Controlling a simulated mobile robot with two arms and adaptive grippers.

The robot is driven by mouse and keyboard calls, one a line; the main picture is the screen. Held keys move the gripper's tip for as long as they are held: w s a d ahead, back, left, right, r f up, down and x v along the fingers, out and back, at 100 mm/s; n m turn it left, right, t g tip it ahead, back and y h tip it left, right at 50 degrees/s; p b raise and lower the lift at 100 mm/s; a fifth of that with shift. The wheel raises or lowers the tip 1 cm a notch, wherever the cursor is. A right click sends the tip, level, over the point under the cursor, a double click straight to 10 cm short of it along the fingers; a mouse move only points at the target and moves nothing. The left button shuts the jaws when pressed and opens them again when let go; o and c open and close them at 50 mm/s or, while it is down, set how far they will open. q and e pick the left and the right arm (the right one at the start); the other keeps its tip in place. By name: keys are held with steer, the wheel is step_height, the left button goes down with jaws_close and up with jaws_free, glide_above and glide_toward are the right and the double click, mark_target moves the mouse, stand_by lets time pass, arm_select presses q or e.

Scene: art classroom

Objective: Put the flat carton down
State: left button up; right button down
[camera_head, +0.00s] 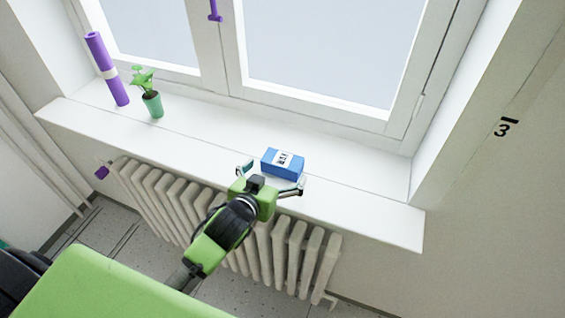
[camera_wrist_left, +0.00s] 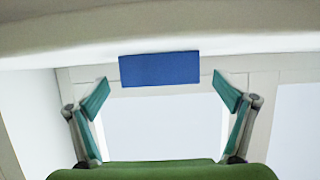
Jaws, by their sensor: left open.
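The flat carton is a blue box with a white label (camera_head: 270,156). It sits on the white window sill (camera_head: 340,203) in the head view. In the left wrist view the blue carton (camera_wrist_left: 159,69) shows ahead, between and beyond the fingertips. My left gripper (camera_head: 272,178) is open at the front edge of the sill, its fingers spread on either side of the carton's near side. In the left wrist view the left gripper (camera_wrist_left: 154,98) has both fingers apart with nothing between them. My right gripper is not in view.
A green potted plant (camera_head: 152,104) and a purple roll (camera_head: 107,69) stand at the sill's left end. The window frame (camera_head: 232,60) rises behind the carton, and a radiator (camera_head: 180,205) is below the sill. The sill is clear on both sides of the carton.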

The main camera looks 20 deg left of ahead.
mark_target(283, 163)
arm_select(q)
steer(key=x, duration=0.1)
steer(key=p+x, duration=0.1)
steer(key=x, duration=0.2)
steer(key=shift+w+r+p, duration=0.15)
steer(key=shift+r+p, duration=0.1)
steer(key=shift+p, duration=0.05)
steer(key=shift+w+f, duration=0.2)
steer(key=shift+w, duration=0.15)
steer(key=c, duration=1.4)
